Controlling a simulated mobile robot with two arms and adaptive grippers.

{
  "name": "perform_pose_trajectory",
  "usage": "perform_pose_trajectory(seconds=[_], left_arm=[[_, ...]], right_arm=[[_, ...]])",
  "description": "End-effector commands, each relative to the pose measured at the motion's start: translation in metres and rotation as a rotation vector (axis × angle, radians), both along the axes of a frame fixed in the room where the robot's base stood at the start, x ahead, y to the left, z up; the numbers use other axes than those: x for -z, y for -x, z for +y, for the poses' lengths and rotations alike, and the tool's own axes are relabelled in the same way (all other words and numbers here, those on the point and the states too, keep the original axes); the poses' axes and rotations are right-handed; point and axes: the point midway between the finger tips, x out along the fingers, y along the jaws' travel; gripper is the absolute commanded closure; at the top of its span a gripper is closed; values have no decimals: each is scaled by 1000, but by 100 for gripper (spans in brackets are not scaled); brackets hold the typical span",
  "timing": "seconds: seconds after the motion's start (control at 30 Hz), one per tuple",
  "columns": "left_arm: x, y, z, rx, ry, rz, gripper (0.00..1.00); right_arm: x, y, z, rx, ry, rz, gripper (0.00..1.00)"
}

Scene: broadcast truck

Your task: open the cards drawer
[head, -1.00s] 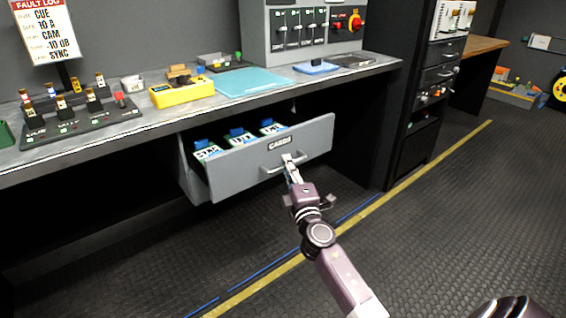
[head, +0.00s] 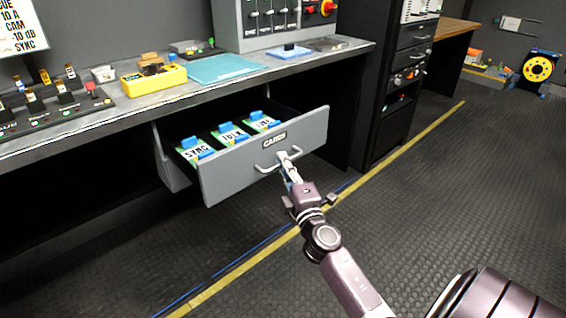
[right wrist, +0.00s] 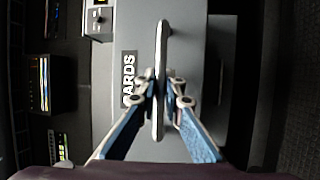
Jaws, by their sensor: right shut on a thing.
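The grey cards drawer (head: 232,172) stands pulled out from under the counter in the head view, its label reading CARDS. Inside it lie cards with blue tops, labelled SYNC (head: 196,152), TALK (head: 231,134) and one partly hidden (head: 263,122). My right gripper (head: 287,163) is at the drawer's handle (head: 266,168). In the right wrist view the fingers (right wrist: 160,95) are closed around the handle bar (right wrist: 162,50), one on each side. My left gripper is not in view.
The counter (head: 130,108) above carries a yellow device (head: 153,79), a teal mat (head: 222,69) and a switch panel. A black rack (head: 385,110) stands to the right of the drawer. The dark floor (head: 430,190) in front is clear.

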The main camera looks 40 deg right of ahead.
Motion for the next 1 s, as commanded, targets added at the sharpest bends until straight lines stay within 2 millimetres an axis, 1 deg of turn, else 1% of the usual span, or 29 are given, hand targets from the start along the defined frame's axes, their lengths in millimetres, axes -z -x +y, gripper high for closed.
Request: perform_pose_trajectory(seconds=[0.03, 0.07, 0.1, 0.2, 0.23, 0.5, 0.63, 0.77, 0.9, 1.0], left_arm=[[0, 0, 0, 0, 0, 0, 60], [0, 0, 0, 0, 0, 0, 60], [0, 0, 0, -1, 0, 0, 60], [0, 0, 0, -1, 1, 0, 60], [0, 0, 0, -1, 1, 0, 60], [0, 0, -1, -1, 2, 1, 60], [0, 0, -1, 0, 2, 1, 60], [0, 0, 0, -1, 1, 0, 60], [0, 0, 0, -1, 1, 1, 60], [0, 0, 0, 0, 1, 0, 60]], right_arm=[[1, 0, 1, -2, -1, 2, 100], [1, 0, 1, -2, -1, 2, 91], [1, 0, 1, -2, -1, 2, 87], [1, 0, 1, -2, 0, 1, 76], [1, 0, 1, -1, 0, 1, 74], [1, 0, 1, 0, 0, 1, 74], [3, 9, 3, 0, -2, 1, 74], [8, 30, 11, 1, -5, 3, 74], [13, 59, 20, 3, -8, 2, 74], [16, 76, 25, 3, -6, 1, 74]])
